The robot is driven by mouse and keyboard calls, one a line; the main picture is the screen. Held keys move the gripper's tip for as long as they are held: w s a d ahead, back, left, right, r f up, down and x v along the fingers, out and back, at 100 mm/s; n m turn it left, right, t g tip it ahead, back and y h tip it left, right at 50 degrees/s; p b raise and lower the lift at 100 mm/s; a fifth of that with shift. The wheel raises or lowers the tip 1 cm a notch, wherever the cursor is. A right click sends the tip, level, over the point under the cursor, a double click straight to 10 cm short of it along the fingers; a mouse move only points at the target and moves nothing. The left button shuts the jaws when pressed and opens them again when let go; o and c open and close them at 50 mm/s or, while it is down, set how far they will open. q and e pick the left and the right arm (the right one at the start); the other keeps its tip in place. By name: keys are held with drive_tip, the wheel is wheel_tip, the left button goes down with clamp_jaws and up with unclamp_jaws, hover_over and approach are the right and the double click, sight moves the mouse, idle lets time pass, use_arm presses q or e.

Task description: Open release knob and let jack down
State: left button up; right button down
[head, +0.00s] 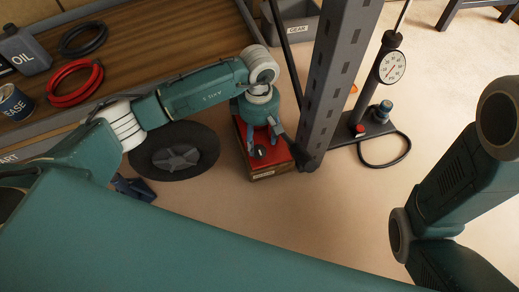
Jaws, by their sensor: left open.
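A red jack (277,156) stands low on the floor beside the foot of a grey perforated post, and a dark knob (259,153) shows on its top. My left gripper (261,140) points down over the jack from above. Its blue fingers are apart, with the knob just below and between their tips; I cannot tell whether they touch it. The gripper and wrist hide the back of the jack. My right arm shows at the right edge, but its gripper is out of view.
The grey post (334,75) rises close right of the jack. A pump with a round gauge (391,67) and a black hose stands farther right. A cart with an oil can (25,50) and a red hose coil (75,82) is at left.

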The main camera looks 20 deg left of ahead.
sight(259, 149)
use_arm(q)
wheel_tip(259, 149, down, 5)
drive_tip(key=shift+f+b, duration=0.2)
drive_tip(key=shift+b, duration=1)
drive_tip(key=c, duration=1.2)
